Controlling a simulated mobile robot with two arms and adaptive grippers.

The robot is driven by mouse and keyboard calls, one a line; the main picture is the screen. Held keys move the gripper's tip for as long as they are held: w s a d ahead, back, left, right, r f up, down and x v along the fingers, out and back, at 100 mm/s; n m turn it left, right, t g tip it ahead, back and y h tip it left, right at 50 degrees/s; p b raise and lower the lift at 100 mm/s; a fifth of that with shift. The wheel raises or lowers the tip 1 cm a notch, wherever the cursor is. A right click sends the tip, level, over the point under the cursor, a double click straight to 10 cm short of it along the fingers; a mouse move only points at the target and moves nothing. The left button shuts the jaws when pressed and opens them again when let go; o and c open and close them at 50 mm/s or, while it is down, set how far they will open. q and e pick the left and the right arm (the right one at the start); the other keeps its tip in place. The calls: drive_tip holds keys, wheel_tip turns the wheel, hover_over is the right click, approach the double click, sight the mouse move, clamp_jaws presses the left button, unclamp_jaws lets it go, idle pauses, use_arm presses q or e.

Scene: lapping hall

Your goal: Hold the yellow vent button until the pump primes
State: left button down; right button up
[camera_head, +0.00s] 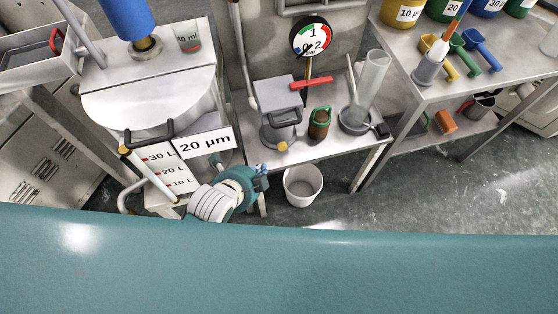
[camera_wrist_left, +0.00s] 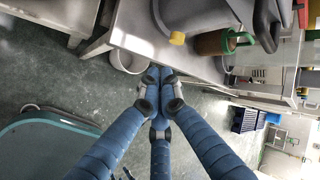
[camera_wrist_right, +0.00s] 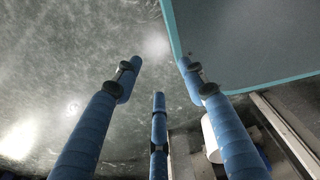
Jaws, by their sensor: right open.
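The yellow vent button (camera_head: 283,147) is a small round knob low on the front of the grey pump (camera_head: 279,128), which stands on a metal bench. In the left wrist view the button (camera_wrist_left: 177,38) shows above my fingertips, with nothing on it. My left gripper (camera_head: 262,177) is in front of the bench, below and left of the button and apart from it. Its blue fingers (camera_wrist_left: 160,88) are drawn together and hold nothing that I can see. My right gripper (camera_wrist_right: 158,75) is open and empty over the floor; the head view does not show it.
A red lever (camera_head: 311,83) and a dial gauge (camera_head: 311,37) are by the pump. A green-handled brown cup (camera_head: 319,124) and a clear cylinder (camera_head: 371,76) stand to its right. A white bucket (camera_head: 302,185) is on the floor. A lidded tank (camera_head: 150,105) is at left.

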sight(282, 146)
use_arm(q)
drive_tip(key=shift+m, duration=0.5)
drive_tip(key=x, duration=0.4)
drive_tip(key=w+d+r+x, duration=0.1)
drive_tip(key=x, duration=0.3)
drive_tip(key=b+x, duration=0.1)
drive_tip(key=x, duration=0.3)
drive_tip(key=shift+w+d+r, duration=0.2)
drive_tip(key=shift+w+r, duration=0.1)
use_arm(e)
drive_tip(key=shift+a+f, duration=0.15)
drive_tip(key=shift+f, duration=0.5)
